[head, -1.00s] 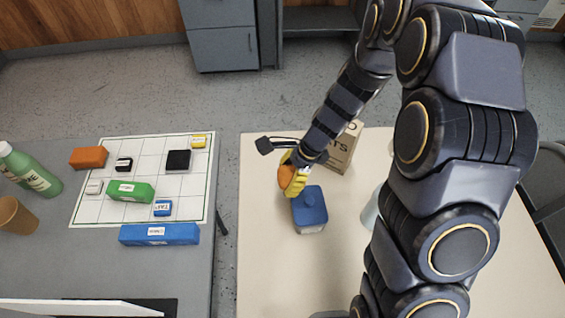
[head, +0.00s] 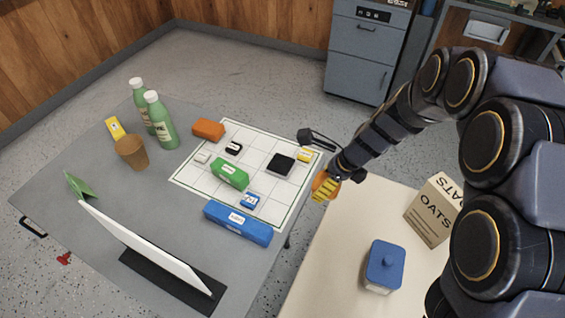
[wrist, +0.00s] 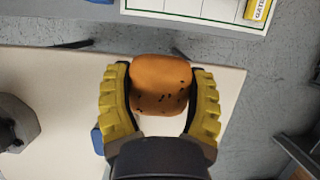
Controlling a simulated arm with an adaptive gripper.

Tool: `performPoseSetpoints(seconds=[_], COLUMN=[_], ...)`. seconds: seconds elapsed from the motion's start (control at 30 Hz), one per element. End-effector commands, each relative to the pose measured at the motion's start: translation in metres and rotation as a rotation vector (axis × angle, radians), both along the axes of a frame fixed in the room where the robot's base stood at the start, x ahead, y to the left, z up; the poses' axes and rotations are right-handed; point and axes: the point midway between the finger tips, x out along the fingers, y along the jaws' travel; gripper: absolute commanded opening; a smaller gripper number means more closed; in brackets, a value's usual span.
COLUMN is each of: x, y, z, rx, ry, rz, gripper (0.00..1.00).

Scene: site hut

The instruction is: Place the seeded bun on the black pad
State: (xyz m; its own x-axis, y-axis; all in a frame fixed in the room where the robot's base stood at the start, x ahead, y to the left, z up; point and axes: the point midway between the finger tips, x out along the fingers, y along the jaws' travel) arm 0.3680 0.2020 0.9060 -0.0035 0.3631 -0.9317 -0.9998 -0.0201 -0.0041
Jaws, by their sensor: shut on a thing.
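The seeded bun (wrist: 160,84) is orange-brown with dark specks, held between the yellow fingers of my gripper (wrist: 160,100) in the wrist view. In the head view my gripper (head: 325,187) is over the left edge of the cream table, with a bit of the bun (head: 318,180) showing behind its fingers. The black pad (head: 281,163) is a small dark square on the white gridded sheet (head: 262,140) on the grey table, left of my gripper. The pad's top is bare.
Around the pad are a yellow block (head: 304,156), green block (head: 230,173), small blue block (head: 250,200) and long blue box (head: 238,223). A gap separates the grey table (head: 150,205) from the cream table (head: 335,260), which holds a blue-lidded jar (head: 384,266) and oats box (head: 433,212).

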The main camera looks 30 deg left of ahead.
Motion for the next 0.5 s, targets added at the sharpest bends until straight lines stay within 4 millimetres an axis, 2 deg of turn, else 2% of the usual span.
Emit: performPoseSetpoints(seconds=[0.03,0.1,0.2,0.33,0.5], x=[0.001,0.002,0.001,0.004,0.023], y=[0.022,0.044,0.066,0.080,0.096], z=[0.001,0.004,0.008,0.008,-0.004], rx=[0.002,0.007,0.013,0.016,0.016], ry=[0.000,0.000,0.001,0.002,0.005], rz=[0.006,-0.001,-0.012,-0.019,-0.020], gripper=[0.26,0.26,0.26,0.26,0.26])
